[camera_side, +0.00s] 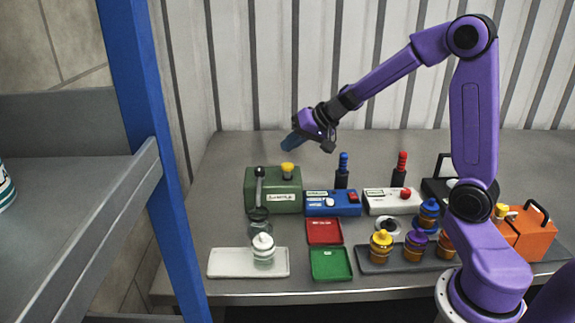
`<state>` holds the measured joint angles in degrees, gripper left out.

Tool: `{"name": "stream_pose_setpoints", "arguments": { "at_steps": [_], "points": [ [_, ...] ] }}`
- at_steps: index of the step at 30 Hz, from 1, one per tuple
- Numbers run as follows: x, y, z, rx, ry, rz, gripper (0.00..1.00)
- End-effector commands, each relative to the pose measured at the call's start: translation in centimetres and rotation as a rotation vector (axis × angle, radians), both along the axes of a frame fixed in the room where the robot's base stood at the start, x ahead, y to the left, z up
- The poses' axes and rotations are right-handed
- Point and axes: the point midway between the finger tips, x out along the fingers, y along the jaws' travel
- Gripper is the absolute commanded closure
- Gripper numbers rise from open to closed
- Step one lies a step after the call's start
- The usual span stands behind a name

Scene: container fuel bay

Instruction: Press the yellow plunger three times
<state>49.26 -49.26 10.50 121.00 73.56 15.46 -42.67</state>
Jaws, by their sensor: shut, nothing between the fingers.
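The yellow plunger (287,168) stands on top of the green box (285,200), at the box's right side. My gripper (291,142) is shut and empty. It is in the air above the green box, pointing down and to the left, with a visible gap between its tip and the plunger.
A blue box (333,203) and a white box (392,201) stand right of the green box. A glass jar (259,221) is in front of it. Red (324,232) and green (331,264) trays, bottles and an orange case (530,237) fill the front. A blue post (150,150) rises at left.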

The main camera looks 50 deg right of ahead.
Motion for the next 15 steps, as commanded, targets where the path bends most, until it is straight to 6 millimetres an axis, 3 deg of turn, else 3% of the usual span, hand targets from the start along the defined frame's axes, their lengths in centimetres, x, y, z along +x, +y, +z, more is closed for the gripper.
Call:
{"name": "stream_pose_setpoints", "arguments": {
  "at_steps": [15],
  "points": [
    [0.0, 0.0, -2.1, -0.002, 0.001, -0.002, 1.00]
  ]
}}
